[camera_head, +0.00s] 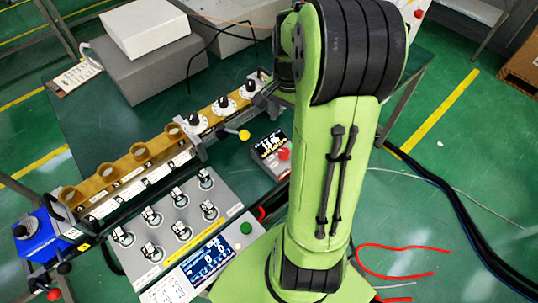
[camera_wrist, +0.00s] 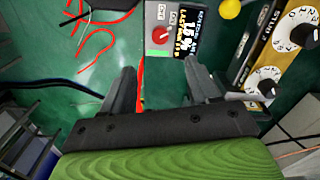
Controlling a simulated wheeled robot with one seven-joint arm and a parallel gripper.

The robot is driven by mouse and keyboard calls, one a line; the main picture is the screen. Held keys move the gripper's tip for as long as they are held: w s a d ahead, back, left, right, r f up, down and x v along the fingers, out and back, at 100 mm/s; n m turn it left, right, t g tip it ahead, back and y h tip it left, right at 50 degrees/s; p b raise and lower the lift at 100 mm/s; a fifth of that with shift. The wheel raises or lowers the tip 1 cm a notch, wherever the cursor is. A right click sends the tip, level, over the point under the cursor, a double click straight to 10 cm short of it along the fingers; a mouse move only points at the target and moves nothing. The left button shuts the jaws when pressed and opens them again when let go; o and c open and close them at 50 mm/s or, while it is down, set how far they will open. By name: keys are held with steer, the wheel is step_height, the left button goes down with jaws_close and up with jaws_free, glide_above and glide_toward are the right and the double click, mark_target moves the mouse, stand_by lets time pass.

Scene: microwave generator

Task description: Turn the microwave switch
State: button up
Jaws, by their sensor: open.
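No part is clearly labelled as the microwave switch. A small grey control box (camera_head: 266,156) with a lit display and a red knob (camera_head: 284,154) stands on the green table. In the wrist view the red knob (camera_wrist: 161,36) lies ahead of and between my open, empty fingers (camera_wrist: 160,84), apart from them. White dials with black knobs (camera_head: 222,106) line the rail's right part; two dials (camera_wrist: 262,81) show at the right of the wrist view. A grey panel (camera_head: 222,205) carries several black rotary switches. In the head view my arm hides much of my gripper.
A brass-coloured rail (camera_head: 125,163) with round holders runs diagonally across the table. A yellow ball (camera_head: 244,135) sits near the dials. A blue device (camera_head: 45,232) is at lower left, grey boxes (camera_head: 150,65) behind. Red cable (camera_wrist: 95,35) lies left of the control box.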

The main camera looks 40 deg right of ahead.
mark_target(285, 152)
step_height(285, 152, down, 15)
steer(key=b, duration=0.4)
steer(key=shift+f, duration=0.1)
steer(key=shift+c, duration=0.2)
steer(key=c, duration=1)
steer(key=shift+n, duration=0.3)
steer(key=n, duration=0.5)
steer(key=shift+d, duration=0.1)
steer(key=n, duration=0.6)
steer(key=shift+s+d, duration=0.1)
steer(key=shift+s, duration=0.05)
steer(key=shift+n, duration=0.3)
